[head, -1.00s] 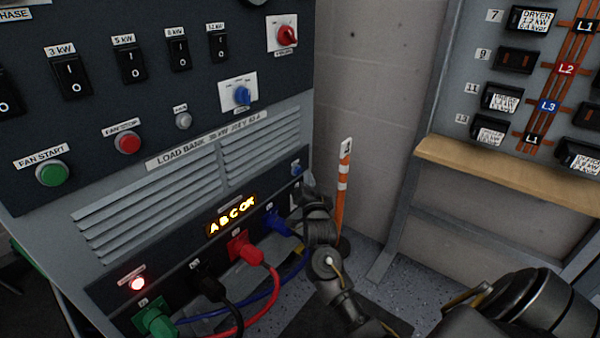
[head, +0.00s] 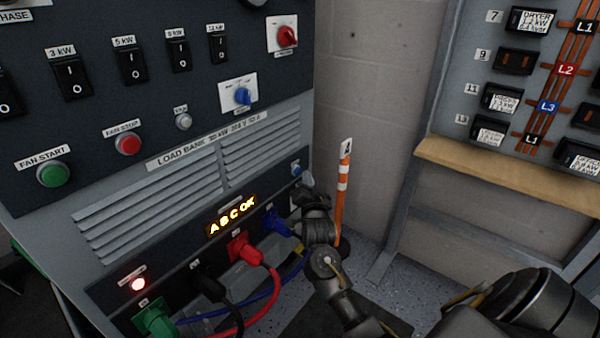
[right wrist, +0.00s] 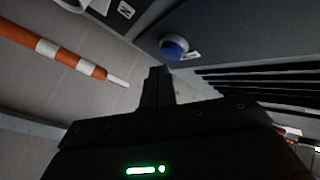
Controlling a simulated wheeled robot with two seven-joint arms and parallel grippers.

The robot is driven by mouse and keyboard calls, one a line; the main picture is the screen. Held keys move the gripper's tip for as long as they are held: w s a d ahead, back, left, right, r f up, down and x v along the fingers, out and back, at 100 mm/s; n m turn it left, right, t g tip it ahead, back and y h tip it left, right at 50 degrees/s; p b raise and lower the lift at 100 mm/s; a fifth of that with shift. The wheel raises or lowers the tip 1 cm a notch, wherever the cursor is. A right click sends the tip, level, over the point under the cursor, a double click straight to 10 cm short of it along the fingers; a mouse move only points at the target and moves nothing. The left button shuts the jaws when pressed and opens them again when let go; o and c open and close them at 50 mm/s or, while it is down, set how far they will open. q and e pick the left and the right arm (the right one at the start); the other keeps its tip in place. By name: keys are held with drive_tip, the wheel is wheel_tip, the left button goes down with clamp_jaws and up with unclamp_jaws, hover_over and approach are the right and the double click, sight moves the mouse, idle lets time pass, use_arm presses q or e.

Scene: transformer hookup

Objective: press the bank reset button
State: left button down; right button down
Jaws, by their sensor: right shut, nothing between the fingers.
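The load bank's lower panel has a small blue button (head: 296,168) at its right end, by a small label I cannot read. It also shows in the right wrist view as a round blue button (right wrist: 174,47), just beyond my fingertips. My right gripper (head: 305,188) is shut and empty, just below and right of the button in the head view. My left gripper is not in view.
A red lamp (head: 138,284) glows at left. An orange-and-white post (head: 342,190) stands behind my right arm. A breaker panel (head: 480,70) is at right.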

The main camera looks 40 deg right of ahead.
drive_tip(key=shift+w, duration=0.2)
drive_tip(key=shift+w+a, duration=0.2)
drive_tip(key=shift+w, duration=0.25)
idle(0.6)
drive_tip(key=shift+s+d+p, duration=0.25)
drive_tip(key=shift+s+p, duration=0.5)
drive_tip(key=shift+s, duration=0.15)
